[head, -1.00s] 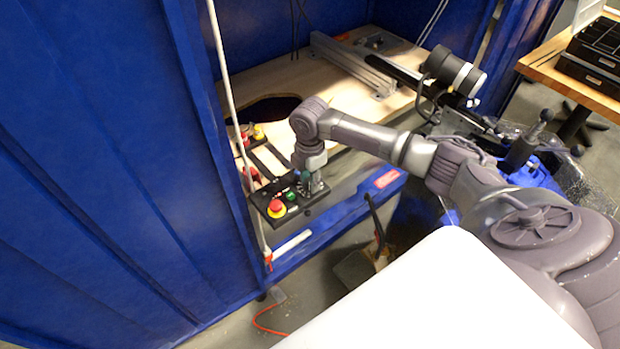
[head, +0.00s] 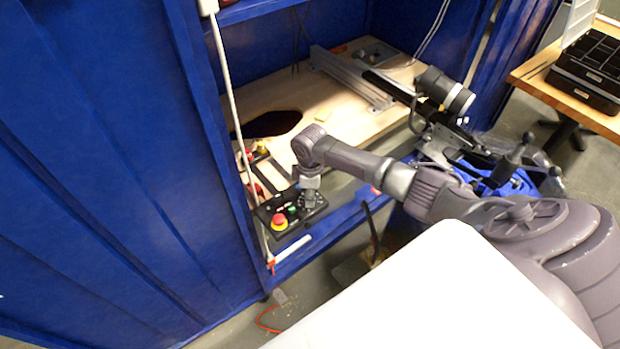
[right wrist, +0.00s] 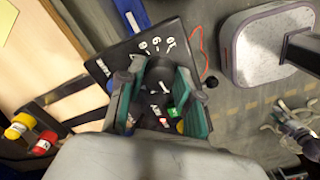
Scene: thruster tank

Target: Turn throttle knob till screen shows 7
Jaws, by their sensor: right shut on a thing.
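The black control panel (head: 262,213) sits at the front left edge of the tank's wooden deck. It carries a red emergency stop on a yellow ring (head: 279,221) and a green button (head: 292,211). My right gripper (head: 309,200) is at the panel's right part. In the right wrist view its teal-padded fingers (right wrist: 160,92) are shut on the dark round throttle knob (right wrist: 160,72), one on each side. White dial numbers show on the panel (right wrist: 98,66) beyond the knob. I cannot read any screen value. My left gripper is out of view.
A tall blue wall (head: 100,150) stands left of the panel, with a thin pale pole (head: 232,110) beside it. A black and white cylinder (head: 445,90) is mounted on a bar over the deck. A wooden table (head: 545,80) with black trays stands at the right.

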